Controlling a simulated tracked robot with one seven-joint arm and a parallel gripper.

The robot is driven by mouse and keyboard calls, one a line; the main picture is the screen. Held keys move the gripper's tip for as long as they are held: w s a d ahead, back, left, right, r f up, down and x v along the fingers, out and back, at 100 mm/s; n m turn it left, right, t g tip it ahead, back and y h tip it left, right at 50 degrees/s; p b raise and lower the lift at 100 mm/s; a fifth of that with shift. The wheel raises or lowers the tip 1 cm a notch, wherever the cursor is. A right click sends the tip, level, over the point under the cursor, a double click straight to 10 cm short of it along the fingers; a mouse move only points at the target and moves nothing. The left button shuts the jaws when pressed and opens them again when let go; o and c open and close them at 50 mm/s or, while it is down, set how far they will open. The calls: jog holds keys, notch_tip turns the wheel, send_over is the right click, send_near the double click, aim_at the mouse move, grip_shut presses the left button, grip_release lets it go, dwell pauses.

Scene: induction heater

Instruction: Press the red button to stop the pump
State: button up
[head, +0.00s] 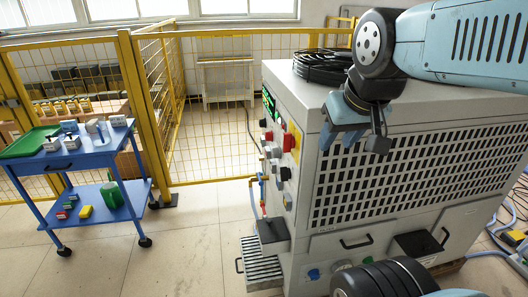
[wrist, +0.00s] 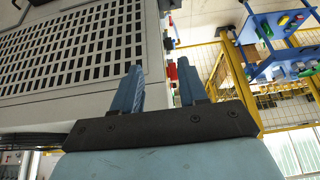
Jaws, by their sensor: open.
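The grey heater cabinet (head: 420,215) stands on the right in the head view, its control panel on the narrow left face seen at a steep slant. The panel carries several small knobs and buttons, including a red part (head: 268,135) and a red part on a yellow plate (head: 293,142). I cannot tell which is the pump's stop button. My gripper (head: 342,138) is in front of the grille side, right of the panel and apart from it. In the wrist view my gripper (wrist: 160,76) is open and empty, with a small red part (wrist: 172,72) showing beyond the gap.
A black cable coil (head: 322,66) lies on the cabinet top. A blue trolley (head: 85,158) with a green tray stands at the left. Yellow fencing (head: 215,110) closes off the back. Pipes and a grated step (head: 260,262) are below the panel. Floor between trolley and cabinet is clear.

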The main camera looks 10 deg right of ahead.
jog(key=shift+c, duration=0.2)
grip_shut()
dwell(1.5)
